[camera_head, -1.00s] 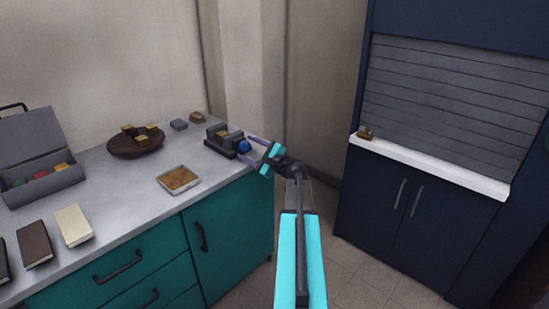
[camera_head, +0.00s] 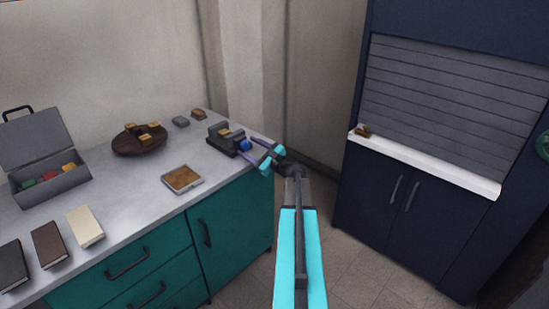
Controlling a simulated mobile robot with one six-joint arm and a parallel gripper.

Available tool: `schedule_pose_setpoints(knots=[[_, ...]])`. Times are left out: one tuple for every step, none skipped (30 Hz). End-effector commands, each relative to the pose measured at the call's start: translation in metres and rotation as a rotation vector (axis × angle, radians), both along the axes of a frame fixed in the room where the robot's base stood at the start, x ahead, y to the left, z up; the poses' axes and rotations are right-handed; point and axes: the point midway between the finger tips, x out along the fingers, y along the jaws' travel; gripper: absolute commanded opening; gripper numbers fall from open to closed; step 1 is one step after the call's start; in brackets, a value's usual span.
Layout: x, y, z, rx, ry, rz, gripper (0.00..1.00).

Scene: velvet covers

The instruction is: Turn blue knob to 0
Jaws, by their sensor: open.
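The blue knob (camera_head: 244,145) is on the right end of a small dark device (camera_head: 226,140) near the right edge of the counter. My gripper (camera_head: 252,148) is open at the knob, with its purple fingers pointing left toward it. One finger passes behind the knob and the other in front of it. I cannot tell whether the fingers touch the knob. Any mark or scale on the knob is too small to read.
The grey counter (camera_head: 125,190) also holds a round dark tray (camera_head: 122,150) with yellowish blocks, a square dish (camera_head: 182,179), an open grey case (camera_head: 60,188) and several books. A dark blue cabinet with a white ledge (camera_head: 430,164) stands right. Floor between is free.

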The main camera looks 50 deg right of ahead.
Motion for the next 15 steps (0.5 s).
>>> schedule_pose_setpoints(knots=[[0.0002, -0.0002, 0.0030, 0.018, -0.001, 0.000, 0.56], [0.0002, -0.0002, 0.0030, 0.030, -0.002, 0.000, 0.56], [0.0002, -0.0002, 0.0031, 0.044, -0.002, 0.000, 0.56], [0.0002, -0.0003, 0.0034, 0.054, -0.003, 0.000, 0.56], [0.0002, -0.0002, 0.0035, 0.064, -0.003, 0.000, 0.56], [0.0002, -0.0003, 0.0036, 0.078, -0.004, 0.000, 0.56], [0.0002, -0.0002, 0.0035, 0.089, -0.004, 0.000, 0.56], [0.0002, -0.0002, 0.0034, 0.099, -0.005, 0.000, 0.56], [0.0002, -0.0002, 0.0031, 0.112, -0.005, 0.001, 0.56], [0.0002, -0.0001, 0.0030, 0.123, -0.006, 0.001, 0.56], [0.0002, -0.0001, 0.0029, 0.134, -0.006, 0.001, 0.56], [0.0002, -0.0001, 0.0031, 0.147, -0.007, 0.001, 0.56], [0.0002, -0.0001, 0.0032, 0.157, -0.008, 0.001, 0.56], [0.0002, -0.0001, 0.0034, 0.168, -0.008, 0.000, 0.56], [0.0003, -0.0002, 0.0036, 0.182, -0.010, 0.000, 0.56]])
